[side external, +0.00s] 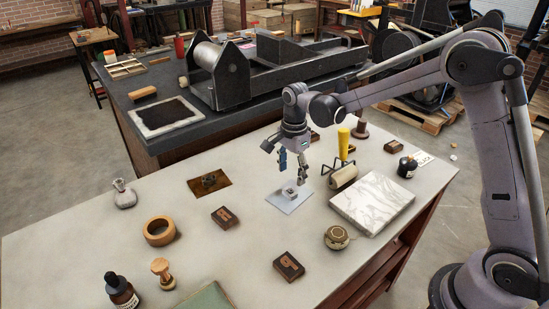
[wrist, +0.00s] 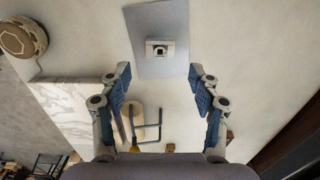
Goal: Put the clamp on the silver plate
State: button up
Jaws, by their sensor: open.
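The silver plate (side external: 280,206) lies flat on the pale table. It also shows at the top of the wrist view (wrist: 144,18). A small metallic block with a dark square hole, seemingly the clamp (side external: 290,192), rests on the plate; the wrist view shows it too (wrist: 160,48). My gripper (side external: 293,173) is open and empty, pointing down above the plate and block. In the wrist view its blue-padded fingers (wrist: 160,72) are spread wide, with the block beyond their tips and apart from them.
A brayer roller (side external: 343,177) and a marble slab (side external: 372,202) stand right of the plate. A brown plate (side external: 219,182) with a dark metal piece lies to the left. The press bench stands behind.

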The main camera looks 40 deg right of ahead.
jog(key=s+r+n+t, duration=0.3)
jog(key=s+r+n, duration=0.6)
jog(key=r, duration=0.4)
jog(key=s+d+f+n+t, duration=0.1)
jog(key=s+n+t, duration=0.3)
jog(key=s+n, duration=0.5)
jog(key=shift+s+d+f, duration=0.3)
jog(key=shift+s+f, duration=0.15)
jog(key=shift+s, duration=0.65)
dwell(0.9)
